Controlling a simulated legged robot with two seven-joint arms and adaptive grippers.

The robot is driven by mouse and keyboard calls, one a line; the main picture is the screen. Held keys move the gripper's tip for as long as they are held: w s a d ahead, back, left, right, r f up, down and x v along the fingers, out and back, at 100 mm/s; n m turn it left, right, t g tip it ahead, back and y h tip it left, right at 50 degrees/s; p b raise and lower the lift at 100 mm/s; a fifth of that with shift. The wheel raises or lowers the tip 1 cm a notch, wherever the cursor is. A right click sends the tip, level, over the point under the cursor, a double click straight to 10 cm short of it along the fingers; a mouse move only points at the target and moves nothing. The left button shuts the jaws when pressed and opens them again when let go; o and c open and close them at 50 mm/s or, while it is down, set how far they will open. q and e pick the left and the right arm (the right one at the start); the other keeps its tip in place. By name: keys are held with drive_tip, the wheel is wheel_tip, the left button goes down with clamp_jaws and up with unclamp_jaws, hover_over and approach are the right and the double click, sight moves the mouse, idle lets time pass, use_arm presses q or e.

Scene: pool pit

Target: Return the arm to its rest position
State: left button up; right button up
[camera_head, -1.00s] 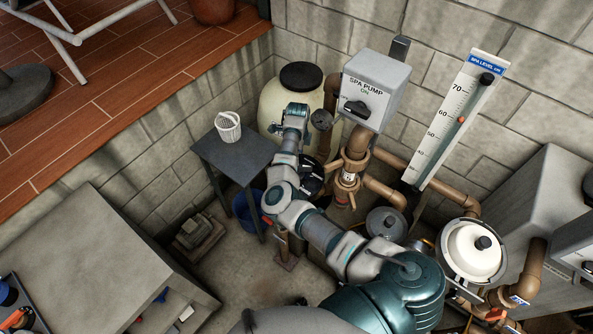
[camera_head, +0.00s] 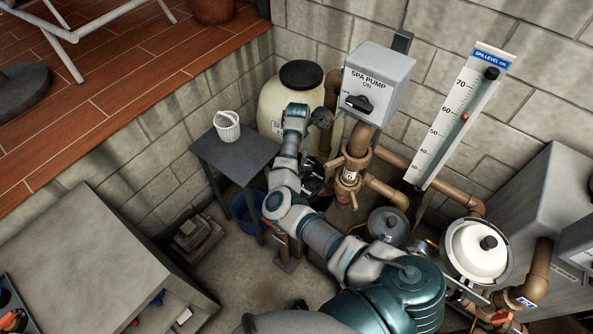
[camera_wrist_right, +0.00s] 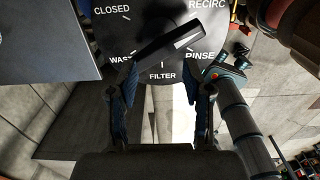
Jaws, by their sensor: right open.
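My right arm (camera_head: 322,238) reaches from the lower right up to the valve area between the small dark table and the spa pump pipes. Its hand (camera_head: 320,119) is beside the cream tank, and its fingers cannot be made out in the head view. In the right wrist view my right gripper (camera_wrist_right: 163,75) is open, its two fingers apart over the lower edge of a grey dial (camera_wrist_right: 162,28) marked CLOSED, WASTE, FILTER, RINSE and RECIRC. The dial's black handle (camera_wrist_right: 170,48) slants across, near the fingertips; contact cannot be told. My left gripper is out of view.
The cream tank (camera_head: 272,105), spa pump switch box (camera_head: 378,85) and brown pipes (camera_head: 383,190) crowd the arm. The dark table (camera_head: 236,154) holds a white basket (camera_head: 227,126). A concrete block (camera_head: 90,250) stands lower left. Some floor (camera_head: 240,275) is clear.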

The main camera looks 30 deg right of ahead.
drive_tip(key=m+b, duration=0.1)
drive_tip(key=m, duration=0.3)
drive_tip(key=shift+m, duration=0.4)
drive_tip(key=m+b, duration=0.1)
drive_tip(key=m, duration=0.5)
drive_tip(key=shift+f+m+b, duration=0.35)
drive_tip(key=shift+m+b, duration=0.1)
drive_tip(key=shift+m, duration=0.15)
wheel_tip(320, 180, down, 4)
drive_tip(key=b, duration=0.3)
drive_tip(key=shift+r, duration=0.1)
drive_tip(key=shift+c, duration=0.2)
clamp_jaws()
